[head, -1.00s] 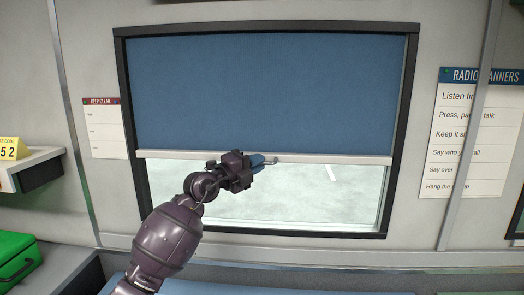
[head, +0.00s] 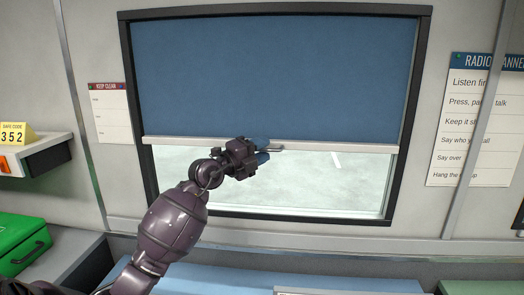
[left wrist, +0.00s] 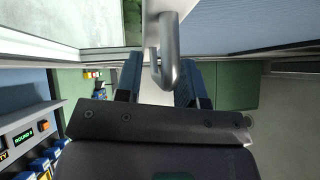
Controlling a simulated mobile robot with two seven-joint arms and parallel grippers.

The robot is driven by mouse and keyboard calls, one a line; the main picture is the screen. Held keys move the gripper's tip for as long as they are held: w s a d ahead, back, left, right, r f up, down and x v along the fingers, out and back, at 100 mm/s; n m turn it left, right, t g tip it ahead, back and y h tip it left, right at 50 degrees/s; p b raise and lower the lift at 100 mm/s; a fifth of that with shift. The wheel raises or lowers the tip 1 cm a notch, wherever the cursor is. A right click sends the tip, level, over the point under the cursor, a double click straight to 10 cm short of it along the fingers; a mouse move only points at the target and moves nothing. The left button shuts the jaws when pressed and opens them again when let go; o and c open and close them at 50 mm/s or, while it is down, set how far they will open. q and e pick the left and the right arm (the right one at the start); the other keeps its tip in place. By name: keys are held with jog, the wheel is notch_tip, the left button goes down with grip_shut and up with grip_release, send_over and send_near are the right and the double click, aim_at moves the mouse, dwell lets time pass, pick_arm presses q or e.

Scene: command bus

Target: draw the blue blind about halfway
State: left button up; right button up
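The blue blind (head: 270,75) hangs over the upper part of the window, with its pale bottom bar (head: 340,147) a bit below the window's mid-height. A strip of glass shows below the bar. A small grey handle (head: 272,149) sticks out from the bar; it also shows large in the left wrist view (left wrist: 167,60). My left gripper (head: 264,150) is at the handle, its two blue fingers apart, one on each side of it. In the left wrist view, the handle lies between the fingers with gaps visible. My right gripper is out of view.
A dark frame (head: 126,100) surrounds the window. A shelf with a yellow code card (head: 16,133) and a green case (head: 25,243) are at the left. A radio sign (head: 470,120) hangs at the right. A blue surface (head: 230,281) lies below the window.

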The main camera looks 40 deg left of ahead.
pick_arm(q)
jog(key=b+v, duration=0.1)
jog(key=v, duration=0.9)
jog(key=shift+s, duration=0.3)
jog(key=shift+f, duration=0.1)
